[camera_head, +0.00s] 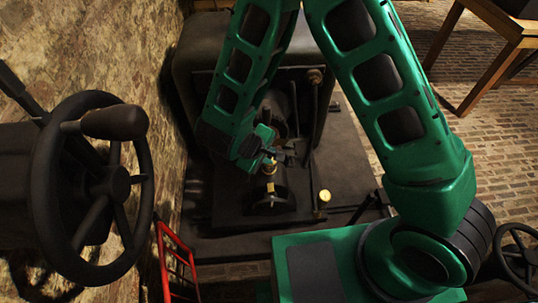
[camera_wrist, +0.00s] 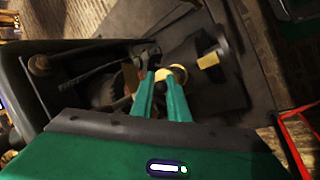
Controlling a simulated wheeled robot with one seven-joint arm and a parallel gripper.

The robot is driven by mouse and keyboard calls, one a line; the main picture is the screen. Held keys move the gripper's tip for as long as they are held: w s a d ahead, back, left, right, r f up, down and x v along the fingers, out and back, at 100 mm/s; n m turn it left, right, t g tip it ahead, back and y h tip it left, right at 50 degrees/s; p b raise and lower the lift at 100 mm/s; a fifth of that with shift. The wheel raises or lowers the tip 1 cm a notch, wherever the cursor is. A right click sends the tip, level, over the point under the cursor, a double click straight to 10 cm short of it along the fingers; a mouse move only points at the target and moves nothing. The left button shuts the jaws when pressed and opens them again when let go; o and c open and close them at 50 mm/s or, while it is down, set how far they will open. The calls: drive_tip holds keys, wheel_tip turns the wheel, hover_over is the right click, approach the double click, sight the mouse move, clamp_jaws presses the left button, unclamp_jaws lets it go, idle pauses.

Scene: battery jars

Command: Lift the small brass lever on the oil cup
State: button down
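The oil cup (camera_wrist: 178,75) shows in the wrist view as a round brass piece just beyond my fingertips, mostly hidden behind the right finger. In the head view the brass cup (camera_head: 270,169) stands on the dark machine, just below my gripper (camera_head: 266,153). In the wrist view my gripper (camera_wrist: 157,75) has two green fingers with a narrow gap between them. The tips are close to the cup's left side. I cannot make out the small lever itself, or whether a finger touches it.
The dark machine (camera_head: 230,200) stands beside a rough stone wall (camera_head: 165,60). A brass-capped part (camera_head: 324,196) is to the right of the cup. A black handwheel (camera_head: 100,190) and a red frame (camera_head: 176,262) are at left.

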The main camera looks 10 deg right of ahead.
drive_tip(key=shift+w+r+g, duration=0.25)
drive_tip(key=shift+w+g, duration=0.1)
drive_tip(key=shift+g, duration=0.45)
drive_tip(key=shift+w+r+n+g, duration=0.15)
drive_tip(key=shift+w+n+g, duration=0.2)
drive_tip(key=shift+g, duration=0.75)
drive_tip(key=shift+w+r+n+g, duration=0.15)
drive_tip(key=shift+w+g, duration=0.3)
drive_tip(key=shift+g, duration=0.65)
drive_tip(key=c, duration=1.9)
unclamp_jaws()
drive_tip(key=v, duration=1)
drive_tip(key=shift+w+r, duration=0.15)
drive_tip(key=shift+r, duration=0.2)
